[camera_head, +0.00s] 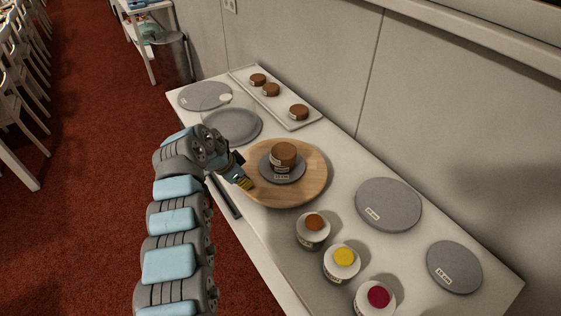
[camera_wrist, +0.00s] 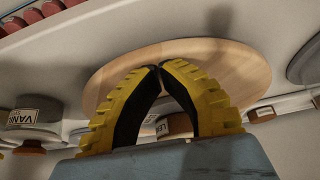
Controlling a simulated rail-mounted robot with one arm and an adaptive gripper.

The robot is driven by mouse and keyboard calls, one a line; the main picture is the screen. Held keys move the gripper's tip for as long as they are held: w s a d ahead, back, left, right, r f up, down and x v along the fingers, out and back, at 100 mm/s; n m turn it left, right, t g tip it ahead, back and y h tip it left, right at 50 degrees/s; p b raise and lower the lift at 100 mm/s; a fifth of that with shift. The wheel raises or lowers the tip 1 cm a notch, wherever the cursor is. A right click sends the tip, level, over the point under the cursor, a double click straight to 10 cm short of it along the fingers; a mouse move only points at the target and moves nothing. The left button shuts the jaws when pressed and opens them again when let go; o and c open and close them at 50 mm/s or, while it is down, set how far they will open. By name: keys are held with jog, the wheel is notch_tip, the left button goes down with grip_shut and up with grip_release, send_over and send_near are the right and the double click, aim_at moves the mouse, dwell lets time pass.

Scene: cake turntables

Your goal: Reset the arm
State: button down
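My gripper (camera_head: 246,184) is at the near left edge of the round wooden turntable (camera_head: 312,182). In the wrist view my gripper (camera_wrist: 159,70) has its two yellow ridged fingers meeting at the tips, with nothing held between them. A small grey board (camera_head: 264,170) lies on the turntable, with a stack of brown cake layers (camera_head: 284,152) and a label on it.
Three tubs with orange (camera_head: 312,231), yellow (camera_head: 341,264) and dark red (camera_head: 375,299) tops stand in front. Grey discs (camera_head: 388,204) (camera_head: 455,267) lie at right, others (camera_head: 232,126) at the far left. A white tray (camera_head: 286,108) holds small brown cakes by the wall.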

jog(key=shift+r+p, duration=0.6)
jog(key=shift+r, duration=0.8)
jog(key=shift+s, duration=0.1)
